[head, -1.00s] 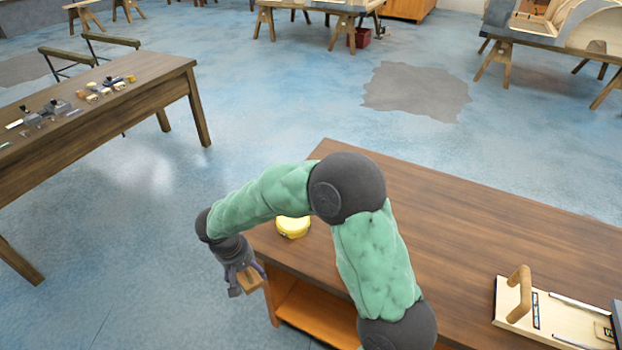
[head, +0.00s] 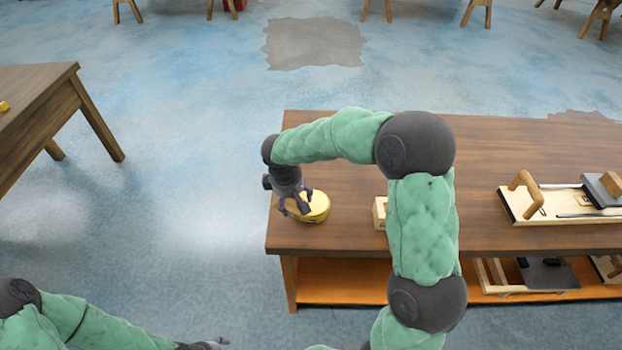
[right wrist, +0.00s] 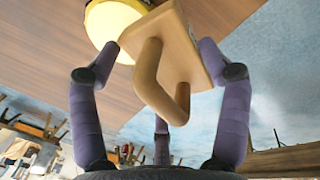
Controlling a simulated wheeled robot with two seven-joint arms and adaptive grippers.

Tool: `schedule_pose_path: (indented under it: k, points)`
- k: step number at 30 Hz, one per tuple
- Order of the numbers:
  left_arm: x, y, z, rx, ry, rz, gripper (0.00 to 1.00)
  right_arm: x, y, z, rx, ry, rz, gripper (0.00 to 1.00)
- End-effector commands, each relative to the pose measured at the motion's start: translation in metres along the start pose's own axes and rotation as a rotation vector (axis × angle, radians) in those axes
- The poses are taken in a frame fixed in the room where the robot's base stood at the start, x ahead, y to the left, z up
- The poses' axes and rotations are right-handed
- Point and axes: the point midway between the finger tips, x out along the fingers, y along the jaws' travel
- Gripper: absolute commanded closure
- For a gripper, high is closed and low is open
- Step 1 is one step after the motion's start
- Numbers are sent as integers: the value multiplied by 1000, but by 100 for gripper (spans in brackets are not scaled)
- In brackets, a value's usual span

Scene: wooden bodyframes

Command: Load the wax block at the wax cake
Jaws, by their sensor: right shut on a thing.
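The wax cake (head: 316,207), a round yellow disc, lies on the near left part of the brown bench. My right gripper (head: 294,207) is over its left side and covers part of it. In the right wrist view, my right gripper (right wrist: 160,85) is shut on the handle of the wax block (right wrist: 185,45), a pale wooden block. The block's far side overlaps the edge of the wax cake (right wrist: 108,28) in that view; I cannot tell if they touch. My left gripper (head: 212,344) barely shows at the bottom edge.
A small pale wooden piece (head: 380,212) stands on the bench (head: 480,145), right of the cake and partly behind my arm. A board with a wooden handle (head: 560,204) lies further right. The bench's left edge is close to the cake. Another table (head: 40,105) stands at far left.

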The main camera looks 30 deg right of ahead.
Motion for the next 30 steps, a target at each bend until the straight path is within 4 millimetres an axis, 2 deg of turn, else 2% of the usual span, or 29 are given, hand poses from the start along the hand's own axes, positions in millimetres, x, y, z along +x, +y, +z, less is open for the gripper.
schedule_pose_path:
  k: [1,6,12,17,22,30]
  points:
    - [2,-1,0,0,-1,0,34,2,12,2,-50,12,0,49]
    - [5,-2,0,0,-1,0,34,3,46,7,-252,51,-1,49]
    - [7,-2,0,0,-1,0,34,3,73,13,-417,82,-2,49]
    - [8,-3,0,0,0,0,34,3,82,16,-479,94,-3,49]
    - [11,-4,0,0,0,0,34,6,83,16,-493,96,-3,49]
    - [28,-10,-1,0,0,0,34,26,79,16,-492,95,-4,49]
